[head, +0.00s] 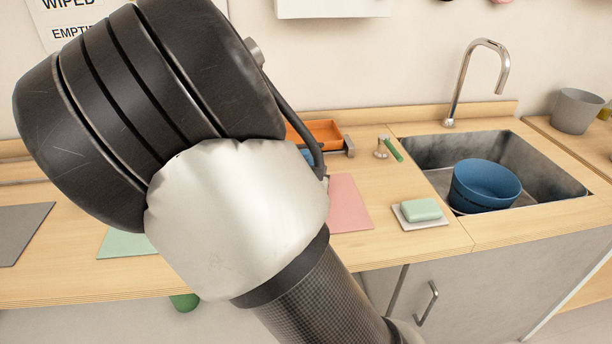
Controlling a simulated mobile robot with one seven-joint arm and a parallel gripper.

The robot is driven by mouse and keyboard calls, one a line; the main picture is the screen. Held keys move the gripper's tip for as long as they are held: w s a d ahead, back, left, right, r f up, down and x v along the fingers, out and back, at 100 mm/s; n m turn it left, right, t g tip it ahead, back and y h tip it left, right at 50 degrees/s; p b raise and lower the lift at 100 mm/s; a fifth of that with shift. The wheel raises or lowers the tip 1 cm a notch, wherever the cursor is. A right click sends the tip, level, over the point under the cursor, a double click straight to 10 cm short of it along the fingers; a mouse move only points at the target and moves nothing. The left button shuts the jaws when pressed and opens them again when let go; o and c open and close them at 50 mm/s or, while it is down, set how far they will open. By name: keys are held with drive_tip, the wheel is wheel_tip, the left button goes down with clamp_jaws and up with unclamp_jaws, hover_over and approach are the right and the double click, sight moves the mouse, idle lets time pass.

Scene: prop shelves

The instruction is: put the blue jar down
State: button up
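A small blue patch (308,156) shows at the arm's edge, just in front of an orange tray (325,131). It is mostly hidden, so I cannot tell whether it is the blue jar or whether anything holds it. No other clear jar shows. A blue bowl-like vessel (485,186) stands in the sink.
The wooden counter (408,258) holds a pink mat (347,203), a green mat (124,242), a grey mat (22,230) and a green soap or sponge (421,210) on a white dish. The sink (545,172) has a tall tap (465,80). A grey pot (576,110) stands right.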

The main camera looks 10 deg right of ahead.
drive_tip(key=shift+f, duration=0.3)
drive_tip(key=shift+f, duration=0.15)
drive_tip(key=o, duration=1.2)
